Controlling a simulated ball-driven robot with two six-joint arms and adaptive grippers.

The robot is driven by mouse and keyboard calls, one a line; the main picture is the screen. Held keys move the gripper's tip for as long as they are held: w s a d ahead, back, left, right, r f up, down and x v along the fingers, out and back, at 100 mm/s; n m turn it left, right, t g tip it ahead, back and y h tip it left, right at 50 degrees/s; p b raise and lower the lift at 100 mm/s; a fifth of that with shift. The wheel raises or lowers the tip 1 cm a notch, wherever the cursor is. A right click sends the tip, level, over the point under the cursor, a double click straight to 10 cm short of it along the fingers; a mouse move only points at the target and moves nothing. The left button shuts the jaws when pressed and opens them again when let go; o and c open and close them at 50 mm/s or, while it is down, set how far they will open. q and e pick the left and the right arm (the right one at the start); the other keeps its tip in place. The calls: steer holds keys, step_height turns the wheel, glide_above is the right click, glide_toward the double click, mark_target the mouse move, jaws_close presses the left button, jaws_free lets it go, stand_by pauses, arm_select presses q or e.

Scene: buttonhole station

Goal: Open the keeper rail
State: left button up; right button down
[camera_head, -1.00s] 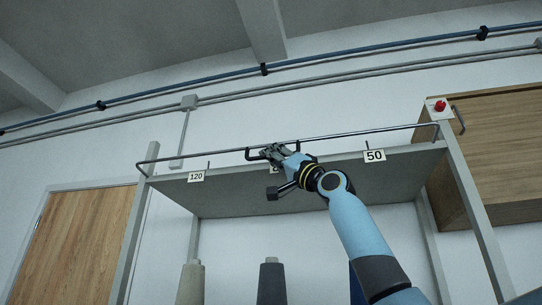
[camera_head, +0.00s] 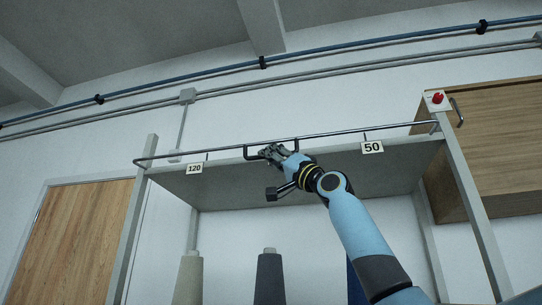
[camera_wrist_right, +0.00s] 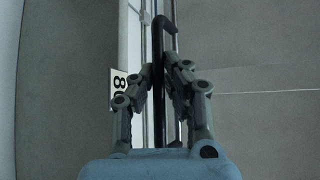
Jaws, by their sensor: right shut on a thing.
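The keeper rail (camera_head: 340,134) is a thin dark bar along the front of a grey overhead shelf (camera_head: 225,185), with bent ends at both side posts. A dark bracket-shaped handle (camera_head: 247,153) hangs from its middle. My right gripper (camera_head: 272,152) is at this handle, reaching up from below right. In the right wrist view, the black handle (camera_wrist_right: 161,45) runs between the fingers of my right gripper (camera_wrist_right: 160,80), which are shut on it. The fingers hide part of the handle in the head view. My left gripper is in neither view.
Number cards 120 (camera_head: 195,168) and 50 (camera_head: 372,147) mark the shelf front. Several thread cones, one dark grey (camera_head: 270,278), stand below. A red button (camera_head: 438,98) sits atop the right post, beside a wooden cabinet (camera_head: 490,150).

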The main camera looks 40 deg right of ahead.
steer(key=c, duration=1.4)
jaws_free()
steer(key=shift+w+d, duration=0.1)
steer(key=shift+w, duration=0.05)
steer(key=v, duration=0.7)
steer(key=shift+f, duration=0.2)
